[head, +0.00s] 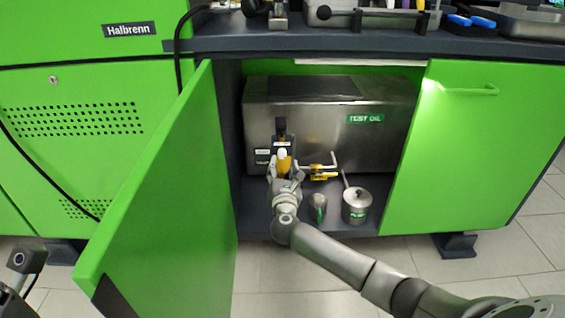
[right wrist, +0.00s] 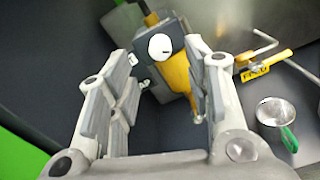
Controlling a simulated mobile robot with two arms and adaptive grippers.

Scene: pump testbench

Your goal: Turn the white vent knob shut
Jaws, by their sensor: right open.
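The white vent knob (right wrist: 159,47) shows in the right wrist view as a round white cap with a dark mark. My right gripper (head: 284,172) is inside the open cabinet. Its fingers (right wrist: 160,85) are open, one on each side of the line to the knob, with nothing between them. I cannot tell how near the fingertips are. Part of my left arm's end (head: 27,262) shows at the lower left edge; its fingers cannot be made out.
The steel test oil tank (head: 385,135) fills the cabinet's back. The open green door (head: 160,200) stands left; a closed green door (head: 470,150) is right.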

